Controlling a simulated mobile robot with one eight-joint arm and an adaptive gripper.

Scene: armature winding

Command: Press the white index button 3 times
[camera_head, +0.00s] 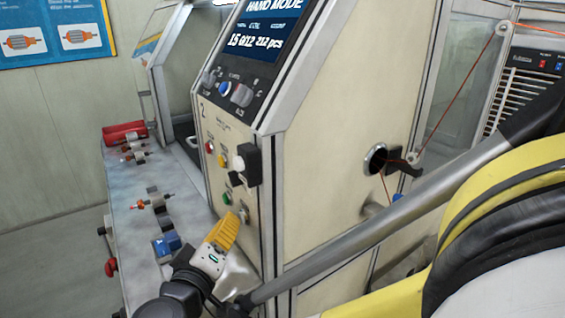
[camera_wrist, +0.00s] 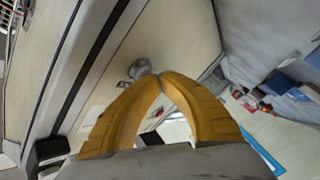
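The white button (camera_head: 239,163) sits on the lower part of the machine's front panel, beside a black block, in the head view. My gripper (camera_head: 234,215) is below it, in front of the panel near the green button (camera_head: 227,198) and a small silver knob (camera_head: 242,209). In the wrist view the two yellow fingers of my gripper (camera_wrist: 160,77) arch together with their tips meeting, and nothing shows between them. A round silver knob (camera_wrist: 140,68) appears just beyond the tips; contact cannot be told. I cannot make out the white button in the wrist view.
A yellow button (camera_head: 222,161) and a red button (camera_head: 209,147) are left of the white one. Selector knobs (camera_head: 241,95) and a screen (camera_head: 267,30) are above. A worktable (camera_head: 130,210) with several armatures stands left. An orange wire (camera_head: 455,100) runs at the right.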

